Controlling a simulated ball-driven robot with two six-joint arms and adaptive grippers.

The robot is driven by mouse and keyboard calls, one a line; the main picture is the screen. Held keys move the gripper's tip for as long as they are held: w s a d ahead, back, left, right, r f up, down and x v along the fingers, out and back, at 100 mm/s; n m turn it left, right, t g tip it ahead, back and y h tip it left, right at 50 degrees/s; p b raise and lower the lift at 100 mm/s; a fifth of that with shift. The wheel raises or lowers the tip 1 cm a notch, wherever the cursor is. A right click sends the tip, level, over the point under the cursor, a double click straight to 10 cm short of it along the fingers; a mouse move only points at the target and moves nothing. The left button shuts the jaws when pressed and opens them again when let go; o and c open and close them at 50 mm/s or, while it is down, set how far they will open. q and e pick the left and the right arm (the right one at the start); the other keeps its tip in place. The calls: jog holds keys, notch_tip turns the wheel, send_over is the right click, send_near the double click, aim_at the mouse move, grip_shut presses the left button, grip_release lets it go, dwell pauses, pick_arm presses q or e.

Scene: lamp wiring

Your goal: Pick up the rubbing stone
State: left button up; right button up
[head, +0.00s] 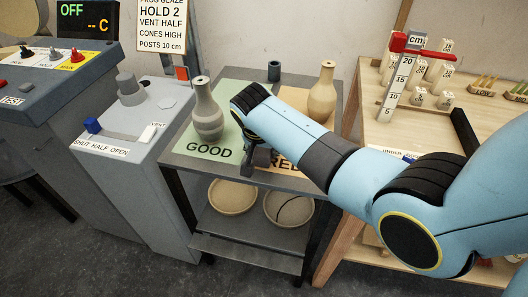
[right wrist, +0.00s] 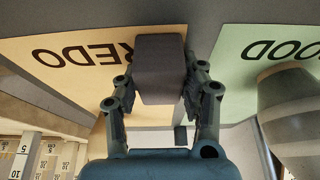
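The rubbing stone looks to be the dark grey block (right wrist: 160,80) in the right wrist view. It sits between the two fingers of my right gripper (right wrist: 161,90), and the finger pads appear to press on both its sides. Behind it are the orange REDO sheet and the green GOOD sheet. In the head view my right gripper (head: 255,162) is over the front of the grey cart top, near the border between the sheets. The stone is mostly hidden there by my arm and fingers. I cannot tell whether it touches the cart top. My left gripper is not in view.
A grey vase (head: 207,112) stands on the green sheet (head: 222,152). Two bowls (head: 232,197) (head: 288,208) are on the lower shelf. A wooden table (head: 378,128) is at the right.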

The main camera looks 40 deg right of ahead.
grip_shut()
jog(key=shift+r, duration=0.15)
jog(key=shift+r, duration=0.25)
jog(key=r, duration=0.3)
jog(key=shift+d+r, duration=0.3)
jog(key=shift+r, duration=0.1)
jog(key=s+d+r, duration=0.4)
jog(key=d+r, duration=0.2)
jog(key=d, duration=0.4)
jog(key=shift+d+r, duration=0.2)
jog(key=shift+r, duration=0.05)
